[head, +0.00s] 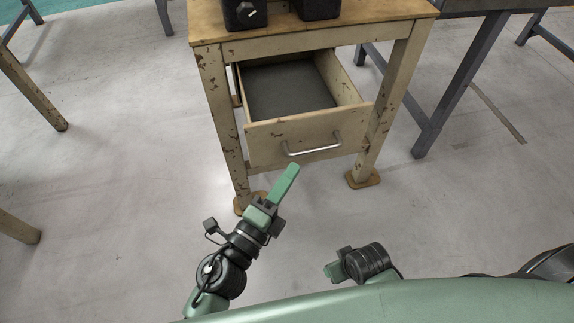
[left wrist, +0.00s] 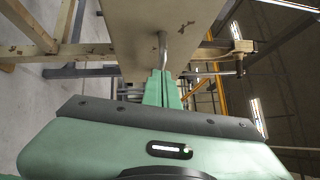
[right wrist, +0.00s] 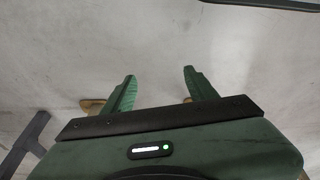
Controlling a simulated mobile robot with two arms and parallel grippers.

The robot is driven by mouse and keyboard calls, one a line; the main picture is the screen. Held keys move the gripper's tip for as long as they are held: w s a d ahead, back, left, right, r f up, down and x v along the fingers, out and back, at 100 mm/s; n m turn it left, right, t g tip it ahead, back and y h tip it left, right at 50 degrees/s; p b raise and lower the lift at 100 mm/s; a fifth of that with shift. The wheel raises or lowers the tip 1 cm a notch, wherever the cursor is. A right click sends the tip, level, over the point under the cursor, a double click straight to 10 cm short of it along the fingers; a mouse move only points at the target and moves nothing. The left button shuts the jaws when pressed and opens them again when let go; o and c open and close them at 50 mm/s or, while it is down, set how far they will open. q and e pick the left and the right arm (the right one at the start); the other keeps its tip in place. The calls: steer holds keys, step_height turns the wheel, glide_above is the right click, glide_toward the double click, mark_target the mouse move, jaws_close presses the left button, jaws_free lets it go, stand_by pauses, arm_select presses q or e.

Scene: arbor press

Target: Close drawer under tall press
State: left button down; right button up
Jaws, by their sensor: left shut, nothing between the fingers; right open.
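The drawer (head: 308,141) under the wooden-topped stand is pulled out, and its grey inside looks empty. A metal bar handle (head: 313,146) runs across its front. My left gripper (head: 292,170) is shut and empty, its fingertips just below and in front of the drawer front, near the handle's left end. In the left wrist view the closed fingers (left wrist: 161,75) point at the drawer front (left wrist: 150,25) and the handle (left wrist: 163,48); I cannot tell if they touch. My right gripper (right wrist: 158,78) is open and empty, low over the floor near my body. Only the dark base of the press (head: 245,13) shows.
The stand (head: 211,110) has chipped cream legs with brown feet (head: 363,179) on the grey floor. A grey metal-legged table (head: 462,85) stands to the right, and other table legs (head: 35,90) are at the left. The floor before the drawer is clear apart from my arms.

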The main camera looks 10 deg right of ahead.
arm_select(q)
steer(key=shift+w, duration=0.6)
arm_select(e)
steer(key=shift+s+f, duration=0.1)
steer(key=shift+f, duration=0.45)
arm_select(q)
steer(key=shift+w+r, duration=0.1)
